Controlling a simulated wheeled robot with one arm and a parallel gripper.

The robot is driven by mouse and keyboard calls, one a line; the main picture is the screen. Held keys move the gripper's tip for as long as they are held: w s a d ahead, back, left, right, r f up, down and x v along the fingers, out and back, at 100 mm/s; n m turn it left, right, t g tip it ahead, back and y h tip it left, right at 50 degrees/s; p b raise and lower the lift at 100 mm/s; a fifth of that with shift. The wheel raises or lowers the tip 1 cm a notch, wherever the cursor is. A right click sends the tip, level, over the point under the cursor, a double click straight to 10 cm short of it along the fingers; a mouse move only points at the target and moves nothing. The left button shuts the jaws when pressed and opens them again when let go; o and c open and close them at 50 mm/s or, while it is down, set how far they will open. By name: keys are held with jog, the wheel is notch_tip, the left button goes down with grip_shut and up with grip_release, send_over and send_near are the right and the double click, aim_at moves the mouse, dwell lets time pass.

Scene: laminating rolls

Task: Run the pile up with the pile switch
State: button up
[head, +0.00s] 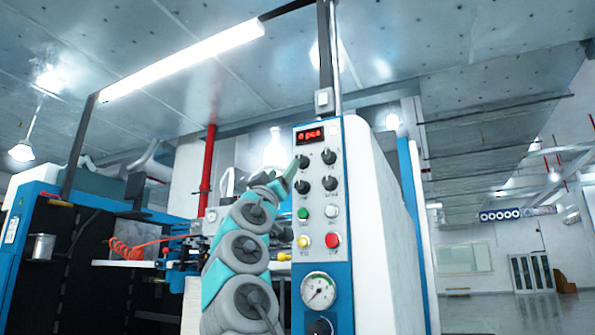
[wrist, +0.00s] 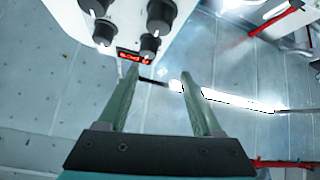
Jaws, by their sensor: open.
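The control panel (head: 317,262) is white and blue and carries several black rotary knobs below a red digital display (head: 311,135). The upper left knob (head: 303,161) is right beside my gripper (head: 294,168); the upper right knob (head: 329,156) and lower right knob (head: 330,183) are clear of it. The labels are too small to tell which knob is the pile switch. In the wrist view my gripper (wrist: 160,72) is open with nothing between its green fingers. A knob (wrist: 150,47) and the display (wrist: 133,57) lie just beyond the fingertips; contact is not visible.
Below the knobs are a green button (head: 303,213), a white button (head: 331,211), a yellow button (head: 303,241) and a red button (head: 333,240). A pressure gauge (head: 319,291) sits lower. A red pipe (head: 207,170) stands behind. Open floor (head: 500,310) shows at right.

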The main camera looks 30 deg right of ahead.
aim_at(301, 161)
jog(key=w+d+r+m+g+h+p, duration=0.1)
jog(key=w+d+r+m+p, duration=0.1)
jog(key=d+p, duration=0.3)
jog(key=shift+r+m+g+h+p, duration=0.3)
jog(key=shift+r+m+g, duration=0.1)
jog(key=shift+r+m, duration=0.4)
jog(key=shift+s+r, duration=0.1)
grip_shut()
dwell(0.4)
